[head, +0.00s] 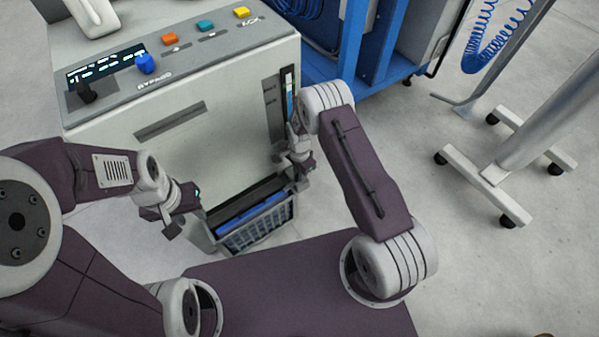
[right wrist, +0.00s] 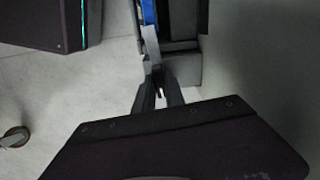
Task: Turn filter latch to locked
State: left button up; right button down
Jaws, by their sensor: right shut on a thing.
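The machine (head: 190,150) stands in front of me, with a tray-like filter unit (head: 262,232) sticking out low at its front. A blue filter edge (head: 250,214) shows in the unit. My right gripper (head: 290,160) is at the right end of this unit, close to the machine's front. In the right wrist view my right gripper (right wrist: 160,97) is shut on a light grey lever-like piece (right wrist: 151,45), which looks like the filter latch. The latch is mostly hidden in the head view. My left gripper (head: 184,215) is beside the unit's left end, apart from the latch; its jaw opening is unclear.
A blue cart (head: 372,45) stands behind right. A wheeled stand (head: 500,165) is at the right. The floor between is clear.

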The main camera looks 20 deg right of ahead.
jog(key=shift+m, duration=0.5)
dwell(0.3)
jog(key=c, duration=1.4)
grip_release()
notch_tip(320, 180, up, 8)
jog(key=p, duration=0.3)
jog(key=shift+r, duration=0.1)
jog(key=shift+r+p, duration=0.3)
jog(key=shift+r, duration=0.15)
